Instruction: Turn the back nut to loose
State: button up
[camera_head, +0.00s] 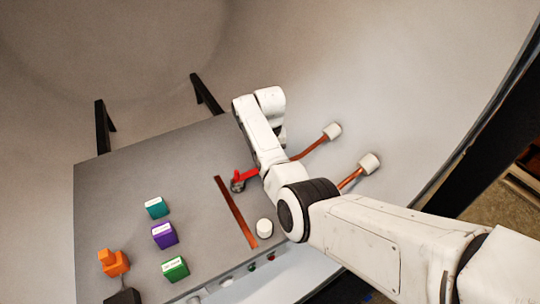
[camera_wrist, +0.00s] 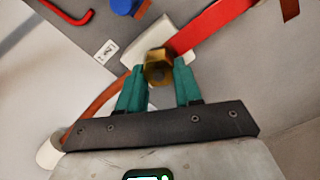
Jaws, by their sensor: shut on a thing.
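In the wrist view, a brass hex nut (camera_wrist: 158,66) sits at the end of a pale block (camera_wrist: 150,38). My gripper (camera_wrist: 160,80) has teal fingers, one on each side of the nut, and is shut on it. In the head view my own arm hides the gripper and this nut. I cannot tell from the pictures how tight the nut is.
Copper rods with white ends (camera_head: 332,130) and (camera_head: 369,163) stand right of my arm. On the grey table (camera_head: 110,190) are a copper bar (camera_head: 235,212), a red-handled piece (camera_head: 245,176), a white knob (camera_head: 264,227), teal (camera_head: 157,208), purple (camera_head: 164,236) and green blocks (camera_head: 175,269), and an orange piece (camera_head: 113,262).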

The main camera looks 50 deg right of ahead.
dwell(0.4)
jog(key=o, duration=1)
jog(key=shift+o, duration=0.2)
notch_tip(320, 180, up, 11)
jog(key=b, duration=0.1)
jog(key=shift+f, duration=0.15)
